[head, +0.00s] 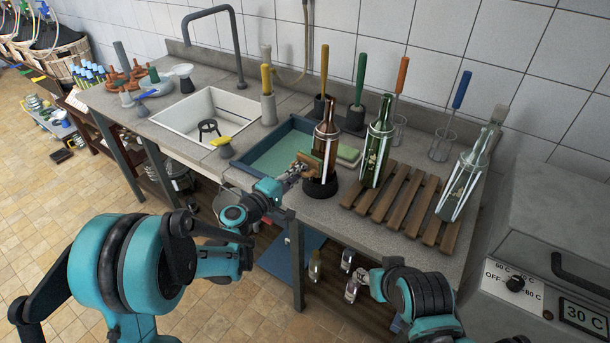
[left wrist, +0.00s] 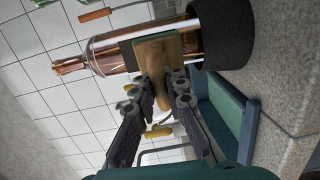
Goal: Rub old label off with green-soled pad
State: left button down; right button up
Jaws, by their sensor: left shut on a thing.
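A brown bottle (head: 325,146) stands upright in a black ring base (head: 320,188) at the counter's front edge; it also shows in the left wrist view (left wrist: 115,52). My left gripper (left wrist: 163,88) is shut on the handle of a pad with a tan wooden back (left wrist: 158,54). In the head view the pad (head: 308,163) is against or very close to the bottle's side. The old label cannot be made out. My right arm comes in at the lower right; its gripper cannot be made out.
A blue-rimmed tray (head: 249,157) and a pale green-and-cream block (head: 348,155) lie behind. A white sink (head: 180,135) is farther left.

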pick_arm(q)
jog(key=v, duration=0.6)
jog(key=shift+b, duration=0.4)
jog(key=shift+a+f, duration=0.15)
jog(key=v, duration=0.2)
jog(key=shift+s+a, duration=0.25)
jog(key=shift+s, duration=0.1)
dwell(0.6)
